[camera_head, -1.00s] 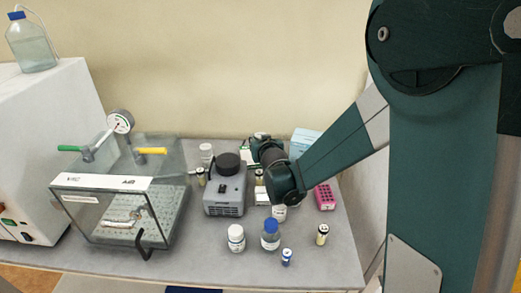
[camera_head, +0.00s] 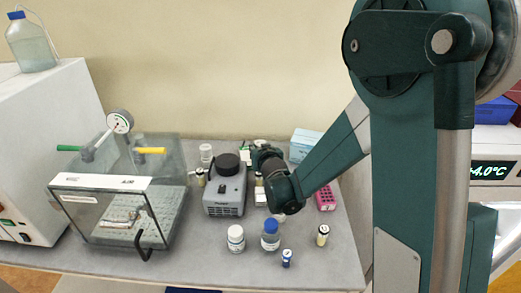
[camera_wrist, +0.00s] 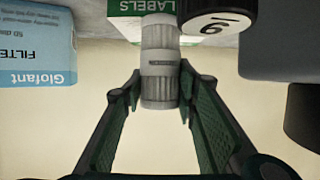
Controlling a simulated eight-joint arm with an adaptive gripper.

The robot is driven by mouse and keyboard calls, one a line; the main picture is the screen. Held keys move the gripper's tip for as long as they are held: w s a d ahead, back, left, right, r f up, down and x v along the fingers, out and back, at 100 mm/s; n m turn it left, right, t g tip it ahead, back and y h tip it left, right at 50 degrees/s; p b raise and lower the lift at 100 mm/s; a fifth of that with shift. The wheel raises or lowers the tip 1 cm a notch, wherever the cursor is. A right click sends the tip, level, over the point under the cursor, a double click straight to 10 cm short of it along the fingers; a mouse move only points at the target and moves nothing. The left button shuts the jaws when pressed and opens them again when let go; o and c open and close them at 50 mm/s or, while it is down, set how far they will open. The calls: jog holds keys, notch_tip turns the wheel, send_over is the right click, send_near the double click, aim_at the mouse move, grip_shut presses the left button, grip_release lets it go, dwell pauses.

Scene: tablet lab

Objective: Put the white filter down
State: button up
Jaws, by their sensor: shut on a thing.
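The white filter (camera_wrist: 160,62), a pale cylinder with ribbed bands, sits between my fingertips in the wrist view. My gripper (camera_wrist: 158,88) is shut on it, one finger on each side. In the head view my gripper (camera_head: 258,152) reaches toward the back of the bench, right of the grey device with the black top (camera_head: 226,190). My own wrist hides the fingertips and the filter there. I cannot tell whether the filter touches a surface.
In the wrist view a green LABELS box (camera_wrist: 126,18), a black-capped vial (camera_wrist: 216,16) and a blue filter box (camera_wrist: 40,48) are close by; the blue box also shows in the head view (camera_head: 305,143). Bottles and a pink rack (camera_head: 325,198) stand nearer the front.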

jog(key=shift+f, duration=0.2)
jog(key=o, duration=0.9)
jog(key=shift+r, duration=0.25)
jog(key=shift+p+v, duration=0.65)
jog(key=shift+v, duration=5.3)
jog(key=shift+d, duration=0.1)
